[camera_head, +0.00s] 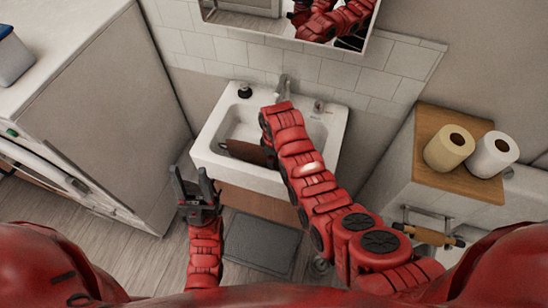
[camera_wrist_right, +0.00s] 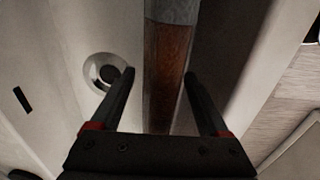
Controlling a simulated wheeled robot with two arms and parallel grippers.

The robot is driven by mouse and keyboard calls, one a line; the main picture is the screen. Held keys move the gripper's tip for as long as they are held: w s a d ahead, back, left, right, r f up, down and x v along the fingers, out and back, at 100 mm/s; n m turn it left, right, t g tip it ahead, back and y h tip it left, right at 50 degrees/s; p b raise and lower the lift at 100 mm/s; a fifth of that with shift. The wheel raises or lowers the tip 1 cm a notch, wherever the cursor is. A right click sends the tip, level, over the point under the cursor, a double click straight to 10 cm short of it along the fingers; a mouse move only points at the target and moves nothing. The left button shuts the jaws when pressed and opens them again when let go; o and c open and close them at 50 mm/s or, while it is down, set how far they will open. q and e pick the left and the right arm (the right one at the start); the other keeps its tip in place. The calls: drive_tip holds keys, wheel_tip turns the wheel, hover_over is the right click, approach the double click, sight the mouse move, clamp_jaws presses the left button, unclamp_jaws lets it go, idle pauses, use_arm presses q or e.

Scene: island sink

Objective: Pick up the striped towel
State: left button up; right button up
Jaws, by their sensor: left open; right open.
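The striped towel (camera_head: 250,152) shows as a brown cloth in the white sink (camera_head: 209,142), near its front side and partly hidden by my right arm. In the right wrist view the towel (camera_wrist_right: 172,70) is a narrow brown strip with a grey band, seen nearly edge-on. My right gripper (camera_wrist_right: 159,74) is open, its fingers one on each side of the strip; I cannot tell whether they touch it. In the head view my right arm hides that gripper. My left gripper (camera_head: 191,176) is open and empty, in front of the sink's left corner.
The sink drain (camera_wrist_right: 103,72) lies left of the towel in the wrist view. A faucet (camera_head: 283,87) and a dark soap item (camera_head: 245,91) are at the sink's back. Two paper rolls (camera_head: 449,148) stand on a wooden shelf at right. A grey mat (camera_head: 262,243) lies on the floor.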

clamp_jaws()
idle(0.4)
